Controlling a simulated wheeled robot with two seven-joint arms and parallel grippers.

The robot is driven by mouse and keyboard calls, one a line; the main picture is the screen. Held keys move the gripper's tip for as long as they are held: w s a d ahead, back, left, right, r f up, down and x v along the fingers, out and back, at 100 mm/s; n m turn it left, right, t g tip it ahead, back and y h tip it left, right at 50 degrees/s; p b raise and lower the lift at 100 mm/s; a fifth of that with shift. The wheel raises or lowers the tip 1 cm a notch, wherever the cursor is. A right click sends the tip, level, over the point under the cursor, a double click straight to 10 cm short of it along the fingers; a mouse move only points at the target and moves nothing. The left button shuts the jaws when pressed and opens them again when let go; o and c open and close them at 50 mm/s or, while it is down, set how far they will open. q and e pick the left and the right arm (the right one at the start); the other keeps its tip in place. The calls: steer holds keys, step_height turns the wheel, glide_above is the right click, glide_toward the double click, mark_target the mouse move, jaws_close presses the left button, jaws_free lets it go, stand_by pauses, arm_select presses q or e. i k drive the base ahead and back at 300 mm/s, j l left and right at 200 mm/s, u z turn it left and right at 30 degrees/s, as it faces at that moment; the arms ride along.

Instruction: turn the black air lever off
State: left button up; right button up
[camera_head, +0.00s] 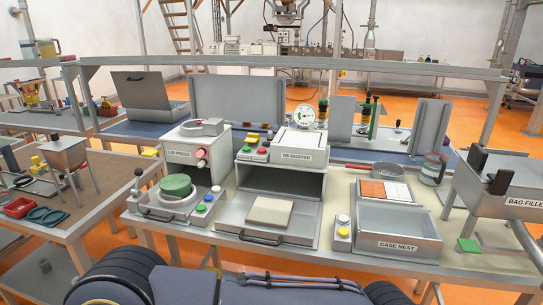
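No part in view is labelled as the air lever, so I cannot tell for sure which one it is. A small lever with a black knob (138,173) stands upright at the left of the lid press (190,150). Another thin lever with a dark knob (397,124) stands at the back right, behind the bench. Two black handles, an upper one (478,160) and a lower one (499,182), rise from the bag filler (510,200) at the right edge. Neither of my grippers is in view.
The de-duster (300,158) stands mid-bench with a pale block (270,212) in front. The case nest (398,244) is right of it, with a grey mug (433,169) behind. A green pad (468,245) lies near the front right. A brown table (105,190) is at left.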

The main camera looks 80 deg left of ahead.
mark_target(138, 172)
steer(key=u, duration=3.8)
steer(key=i+z, duration=0.1)
steer(key=z, duration=0.25)
steer(key=i+j+z, duration=0.1)
steer(key=z, duration=0.2)
steer(key=i+j+z, duration=0.25)
steer(key=i+j, duration=0.45)
steer(key=i+j+z, duration=0.25)
steer(key=i+j, duration=0.45)
steer(key=j, duration=0.1)
